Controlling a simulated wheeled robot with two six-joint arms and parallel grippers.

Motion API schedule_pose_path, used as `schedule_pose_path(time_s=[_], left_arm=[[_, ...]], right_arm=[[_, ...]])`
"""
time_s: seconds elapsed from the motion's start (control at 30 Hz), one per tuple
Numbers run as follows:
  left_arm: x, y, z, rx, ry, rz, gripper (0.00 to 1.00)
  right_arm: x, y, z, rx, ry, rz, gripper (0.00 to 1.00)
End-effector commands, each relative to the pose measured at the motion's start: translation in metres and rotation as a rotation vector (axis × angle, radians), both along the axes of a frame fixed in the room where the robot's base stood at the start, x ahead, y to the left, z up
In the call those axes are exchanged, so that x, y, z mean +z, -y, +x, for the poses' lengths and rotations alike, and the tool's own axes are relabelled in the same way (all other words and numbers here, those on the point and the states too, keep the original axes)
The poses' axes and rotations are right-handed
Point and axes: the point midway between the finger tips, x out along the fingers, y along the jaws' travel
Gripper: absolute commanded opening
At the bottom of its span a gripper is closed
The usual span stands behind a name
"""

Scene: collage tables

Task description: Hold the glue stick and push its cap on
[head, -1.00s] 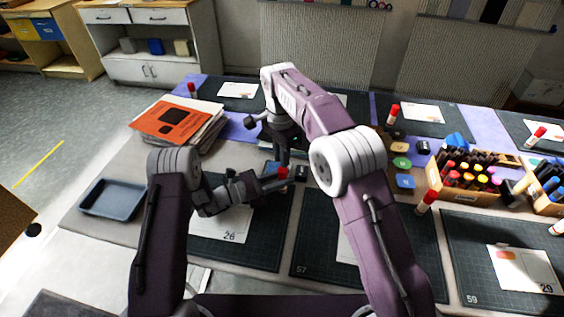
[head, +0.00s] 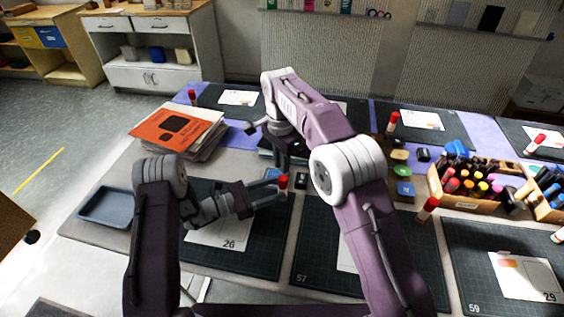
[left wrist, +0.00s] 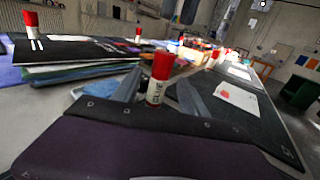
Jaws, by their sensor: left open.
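A white glue stick with a red cap (head: 283,182) stands upright on the table, at the tips of my left gripper (head: 272,187). In the left wrist view the glue stick (left wrist: 157,92) shows "GLUE" lettering, and the red cap (left wrist: 163,66) sits at its top. Whether the cap is fully seated I cannot tell. My left gripper (left wrist: 163,98) is open, its fingers spread on either side of the stick in that view; I see no clear contact. My right gripper (head: 284,158) points down just behind the stick, and its fingers are too small and dark to read.
Cutting mats with paper sheets cover the table. A blue tray (head: 106,207) lies at left and a book stack (head: 178,132) behind it. Another red-capped glue stick (head: 427,208) stands right of my right arm, beside a marker box (head: 466,200). Small coloured pads lie behind it.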

Motion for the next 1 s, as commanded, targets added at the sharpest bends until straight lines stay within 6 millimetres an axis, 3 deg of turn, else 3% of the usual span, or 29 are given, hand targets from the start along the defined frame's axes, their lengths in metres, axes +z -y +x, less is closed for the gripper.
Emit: schedule_pose_path(time_s=[0.1,0.33,1.0], left_arm=[[0.0,-0.024,-0.009,0.005,0.001,-0.001,0.51],[0.0,-0.048,-0.021,0.001,0.0,-0.001,0.51],[-0.007,-0.05,-0.022,0.0,0.0,-0.001,0.51]], right_arm=[[-0.001,0.0,0.0,0.0,0.0,0.0,0.15],[-0.001,0.0,0.0,0.0,0.0,0.0,0.15],[-0.011,0.0,0.0,0.0,-0.001,-0.001,0.15]])
